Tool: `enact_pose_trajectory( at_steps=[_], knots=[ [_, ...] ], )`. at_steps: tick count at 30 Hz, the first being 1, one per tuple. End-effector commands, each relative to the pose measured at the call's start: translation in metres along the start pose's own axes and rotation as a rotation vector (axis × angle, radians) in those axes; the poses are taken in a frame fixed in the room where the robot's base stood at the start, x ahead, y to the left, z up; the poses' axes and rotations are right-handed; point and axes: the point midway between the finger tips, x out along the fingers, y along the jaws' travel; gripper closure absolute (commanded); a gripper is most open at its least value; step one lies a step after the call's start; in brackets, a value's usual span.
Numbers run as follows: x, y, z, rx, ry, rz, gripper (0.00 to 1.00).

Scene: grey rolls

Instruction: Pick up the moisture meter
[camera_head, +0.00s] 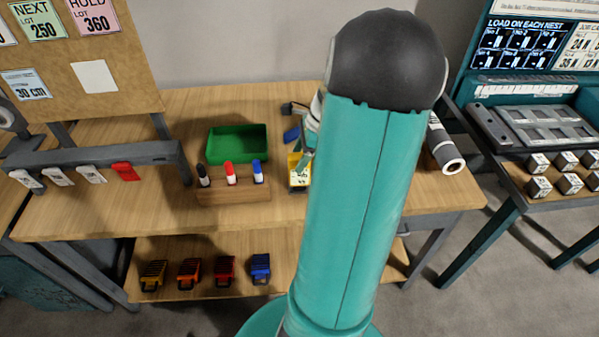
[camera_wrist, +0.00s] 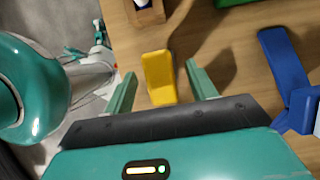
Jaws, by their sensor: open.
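A yellow handheld object, apparently the moisture meter, lies on the wooden table (camera_head: 420,195). It shows in the wrist view (camera_wrist: 159,80) and in the head view (camera_head: 299,180), partly hidden by my arm. My gripper (camera_wrist: 160,68) is open, with one green finger on each side of the yellow object in the wrist view. I cannot tell whether the fingers touch it or how far above the table they are. The gripper is mostly hidden behind my arm in the head view.
A wooden block (camera_head: 232,191) holding black, red and blue markers stands left of the yellow object. A green tray (camera_head: 237,143) is behind it. A blue tool (camera_wrist: 282,62) lies to the right in the wrist view.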

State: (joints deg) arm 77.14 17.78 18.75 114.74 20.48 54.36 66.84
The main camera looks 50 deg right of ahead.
Motion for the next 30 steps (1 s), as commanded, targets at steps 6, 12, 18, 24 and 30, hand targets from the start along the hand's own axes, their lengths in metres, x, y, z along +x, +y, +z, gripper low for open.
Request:
enact_pose_trajectory(
  at_steps=[6, 12, 18, 24, 30],
  knots=[
    [0.028, 0.000, -0.002, -0.001, 0.000, 0.001, 0.44],
    [0.030, 0.000, -0.002, -0.001, 0.001, 0.000, 0.44],
    [0.030, 0.000, -0.002, -0.001, 0.001, 0.000, 0.73],
    [0.030, 0.000, -0.002, -0.001, 0.001, -0.001, 1.00],
    [0.029, 0.000, -0.001, -0.001, 0.001, -0.001, 1.00]
  ],
)
